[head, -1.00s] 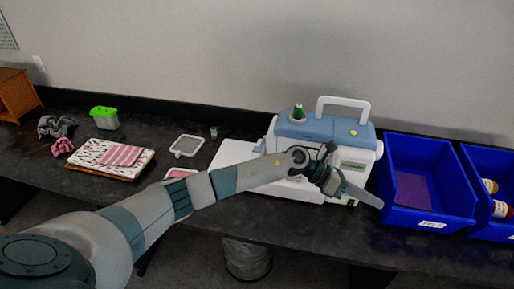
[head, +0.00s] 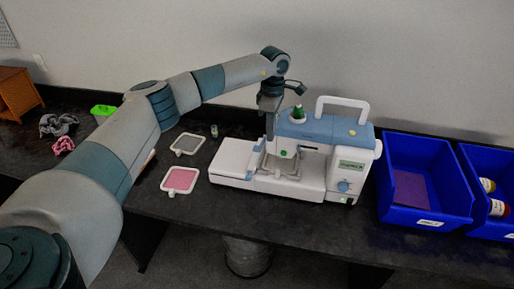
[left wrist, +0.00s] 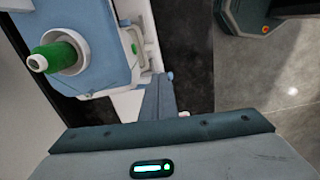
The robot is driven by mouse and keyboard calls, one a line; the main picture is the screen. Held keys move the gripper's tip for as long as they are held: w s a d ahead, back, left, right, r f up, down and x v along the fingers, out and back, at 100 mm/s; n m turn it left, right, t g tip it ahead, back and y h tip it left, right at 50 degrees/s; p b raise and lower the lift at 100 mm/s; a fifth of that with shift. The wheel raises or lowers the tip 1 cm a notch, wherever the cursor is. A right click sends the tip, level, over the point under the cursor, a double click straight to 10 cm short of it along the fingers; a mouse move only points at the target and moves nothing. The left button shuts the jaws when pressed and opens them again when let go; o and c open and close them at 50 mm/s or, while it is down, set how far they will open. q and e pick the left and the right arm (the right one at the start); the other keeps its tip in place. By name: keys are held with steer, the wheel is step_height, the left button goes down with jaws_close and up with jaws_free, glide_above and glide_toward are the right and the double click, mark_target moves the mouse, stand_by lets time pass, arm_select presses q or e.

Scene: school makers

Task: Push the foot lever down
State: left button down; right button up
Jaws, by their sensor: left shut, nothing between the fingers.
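A white and blue sewing machine (head: 322,150) stands on the dark counter, with a green thread spool on top. Its needle and presser foot area (head: 283,165) is at its left end, over a white bed. I cannot clearly make out the foot lever in the head view. My left gripper (head: 270,134) points down beside the machine's left end, shut and empty. In the left wrist view, the machine's blue top (left wrist: 95,45) and green spool (left wrist: 58,55) are close. I cannot tell whether the gripper touches the machine. My right gripper is not in view.
A blue bin (head: 428,185) stands close to the machine's right, with another beyond it. A pink-filled frame (head: 180,180) and a grey-filled frame (head: 187,144) lie to the left. The wall is behind.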

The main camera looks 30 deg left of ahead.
mark_target(258, 148)
arm_select(q)
steer(key=shift+y, duration=0.6)
steer(key=a+r, duration=0.2)
steer(key=a, duration=0.1)
steer(key=shift+a, duration=0.25)
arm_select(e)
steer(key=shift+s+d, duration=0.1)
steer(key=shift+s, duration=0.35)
arm_select(q)
steer(key=shift+f, duration=0.1)
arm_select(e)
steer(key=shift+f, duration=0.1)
